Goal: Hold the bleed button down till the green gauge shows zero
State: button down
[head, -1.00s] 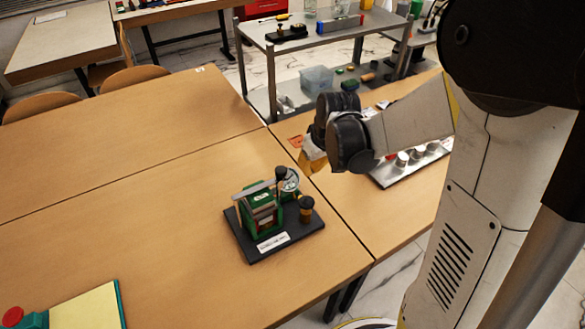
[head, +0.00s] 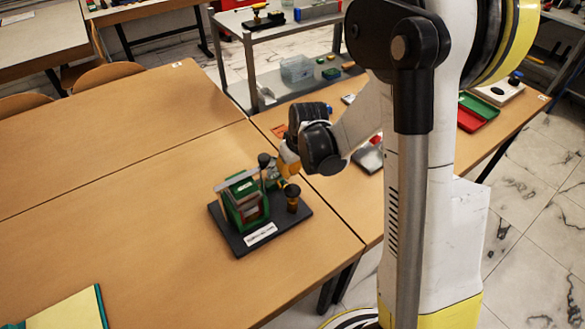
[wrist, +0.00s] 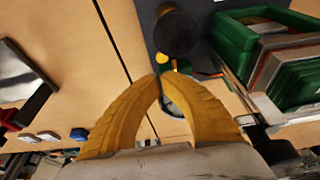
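The rig is a green block (head: 242,200) on a black base plate (head: 262,240), with a grey lever and a dark ball knob (head: 264,160). The gauge (head: 271,178) behind the block is mostly hidden by my gripper; its reading cannot be made out. It also shows partly between my fingers in the wrist view (wrist: 172,106). A brown post with a black cap (head: 292,192) stands at the plate's right. My gripper (wrist: 160,76) has its yellow fingertips together, close by a small yellow knob (wrist: 163,58), possibly the bleed button. Contact cannot be told.
The table (head: 130,220) is clear left of the rig, apart from a yellow and green pad (head: 70,312) at the front. A seam and a second table (head: 345,215) lie to the right. A grey shelf cart (head: 262,45) stands behind.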

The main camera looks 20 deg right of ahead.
jog(key=b+x, duration=0.1)
jog(key=x, duration=0.1)
jog(key=s+b+x, duration=0.1)
jog(key=x, duration=0.2)
jog(key=shift+d+f, duration=0.1)
notch_tip(320, 180, down, 2)
jog(key=shift+f+b, duration=0.1)
jog(key=shift+b, duration=0.8)
dwell(1.5)
jog(key=shift+r+p, duration=0.45)
jog(key=shift+r, duration=0.1)
jog(key=a+p+v, duration=0.1)
jog(key=p+v, duration=0.5)
jog(key=v, duration=0.7)
jog(key=shift+w+d+r, duration=0.2)
jog(key=shift+w+d, duration=0.1)
jog(key=shift+d, duration=0.1)
